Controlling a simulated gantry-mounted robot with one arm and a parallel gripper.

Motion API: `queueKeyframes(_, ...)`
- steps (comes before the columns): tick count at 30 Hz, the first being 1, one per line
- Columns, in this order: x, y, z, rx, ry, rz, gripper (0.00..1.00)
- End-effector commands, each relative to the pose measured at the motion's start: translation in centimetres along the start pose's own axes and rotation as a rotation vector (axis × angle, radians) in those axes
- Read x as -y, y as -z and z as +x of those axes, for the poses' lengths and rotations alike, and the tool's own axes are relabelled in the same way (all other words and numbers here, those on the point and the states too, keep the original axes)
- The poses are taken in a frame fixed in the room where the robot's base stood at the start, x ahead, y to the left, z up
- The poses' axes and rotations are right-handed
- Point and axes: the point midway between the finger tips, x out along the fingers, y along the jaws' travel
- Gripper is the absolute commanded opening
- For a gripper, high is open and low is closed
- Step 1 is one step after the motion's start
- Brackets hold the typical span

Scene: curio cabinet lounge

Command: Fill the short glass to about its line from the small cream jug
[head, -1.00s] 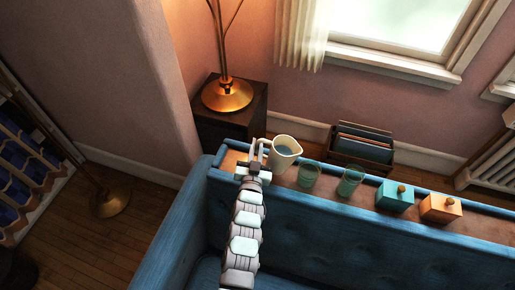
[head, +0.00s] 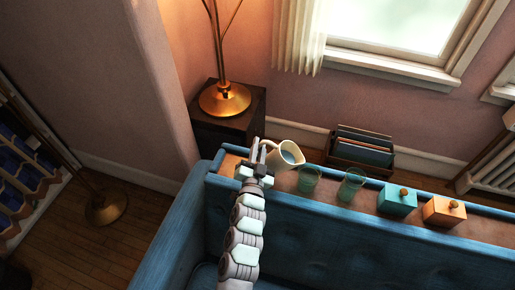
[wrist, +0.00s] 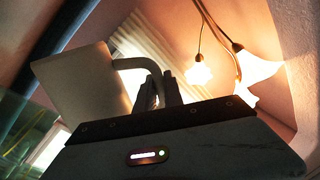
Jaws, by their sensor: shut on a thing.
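The small cream jug (head: 283,158) is off the narrow shelf behind the sofa, tilted to the right, with a bluish liquid visible at its mouth. My gripper (head: 262,152) is shut on its handle, on the jug's left side. In the wrist view the jug (wrist: 82,85) leans at the left, and its handle (wrist: 132,64) runs to my fingers. Two greenish clear glasses stand to the jug's right: a nearer one (head: 308,180) just below its spout, and another (head: 350,186) farther right. I cannot tell which is shorter, see a line, or make out any stream.
A teal box (head: 397,200) and an orange box (head: 443,211), both with knobs, stand farther right on the shelf (head: 475,228). The blue sofa (head: 330,240) is in front. A brass lamp (head: 224,100) stands on a dark side table behind. A file rack (head: 361,150) is behind the glasses.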

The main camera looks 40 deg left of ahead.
Motion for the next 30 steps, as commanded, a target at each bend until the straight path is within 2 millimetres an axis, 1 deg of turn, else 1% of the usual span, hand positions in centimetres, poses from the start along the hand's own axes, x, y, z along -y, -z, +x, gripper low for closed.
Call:
queueKeyframes(9, 0.1, 1.4, 0.0, -0.023, 0.000, 0.086, 0.00)
queueKeyframes(24, 0.3, 3.1, 0.1, -0.043, 0.000, 0.193, 0.00)
queueKeyframes(27, 0.3, 3.4, 0.1, -0.047, 0.000, 0.214, 0.00)
queueKeyframes(30, 0.3, 3.3, 0.1, -0.045, 0.001, 0.210, 0.00)
